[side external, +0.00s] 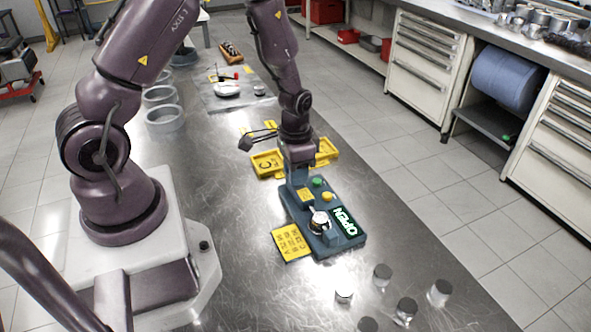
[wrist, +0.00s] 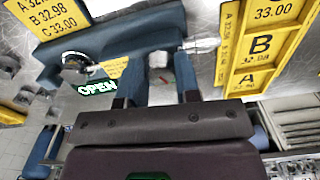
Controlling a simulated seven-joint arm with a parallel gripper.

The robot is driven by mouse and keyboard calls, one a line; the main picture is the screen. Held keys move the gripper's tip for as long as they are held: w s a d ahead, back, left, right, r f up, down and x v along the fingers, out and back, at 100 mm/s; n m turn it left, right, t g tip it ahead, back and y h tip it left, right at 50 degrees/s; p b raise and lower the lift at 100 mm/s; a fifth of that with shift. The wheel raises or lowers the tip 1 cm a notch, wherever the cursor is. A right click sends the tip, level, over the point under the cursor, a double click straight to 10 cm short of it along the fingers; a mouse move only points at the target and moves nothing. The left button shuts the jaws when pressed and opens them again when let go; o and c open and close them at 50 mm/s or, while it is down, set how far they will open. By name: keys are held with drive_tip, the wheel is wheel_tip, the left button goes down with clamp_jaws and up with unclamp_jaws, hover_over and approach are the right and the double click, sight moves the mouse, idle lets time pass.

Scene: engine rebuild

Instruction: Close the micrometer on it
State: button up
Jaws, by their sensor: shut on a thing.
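The micrometer (side external: 290,207) is a blue-grey bench unit with green and yellow buttons and a lit display reading OPEN (side external: 343,221). A round silver-topped part (side external: 319,220) sits at its near end. In the wrist view the part (wrist: 76,64) is at the left, next to the blue micrometer body (wrist: 115,42). My gripper (side external: 299,180) is at the far end of the unit. In the wrist view its two blue fingers (wrist: 158,75) straddle the silver spindle end of the micrometer and are shut on it. The exact contact is partly hidden.
A yellow card (side external: 291,243) lies beside the unit. Yellow lettered trays (side external: 267,163) stand behind it. Several loose silver cylinders (side external: 382,272) stand at the near right. Grey rings (side external: 164,119) and a mat lie farther back. Bare metal table (side external: 225,205) is left of the unit.

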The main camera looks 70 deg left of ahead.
drive_tip(key=n, duration=1.3)
drive_tip(key=shift+n, duration=0.3)
idle(0.4)
drive_tip(key=o, duration=0.9)
wheel_tip(320, 180, up, 13)
